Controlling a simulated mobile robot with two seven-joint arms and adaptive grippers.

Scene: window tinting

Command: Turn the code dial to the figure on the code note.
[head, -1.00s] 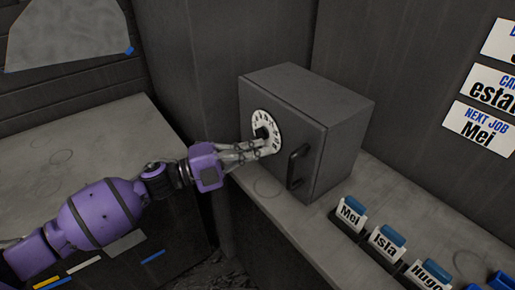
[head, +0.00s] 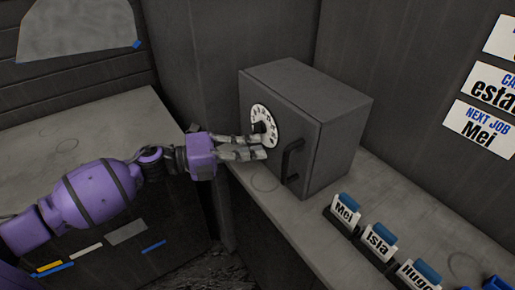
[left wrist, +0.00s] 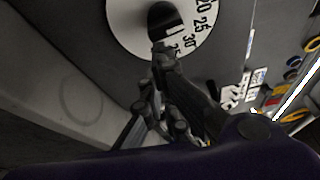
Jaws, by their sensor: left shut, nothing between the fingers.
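The code dial (head: 263,126) is a white numbered disc with a black knob on the front of a grey safe (head: 318,125). The left wrist view shows the dial (left wrist: 190,40) with 20, 25, 30 and part of another figure readable. The black knob (left wrist: 163,20) carries a white mark. My left gripper (head: 262,146) is shut and empty at the dial's lower edge. In the left wrist view its fingertips (left wrist: 162,50) are just below the knob; I cannot tell whether they touch it. No code note with a figure is recognisable. My right gripper is not in view.
A dark handle (head: 292,160) sticks out of the safe door right of the dial. Name cards in holders (head: 378,240) line the counter at lower right. White wall signs (head: 482,128) hang at right, one reading "NEXT JOB Mei". The left worktop (head: 90,135) is mostly clear.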

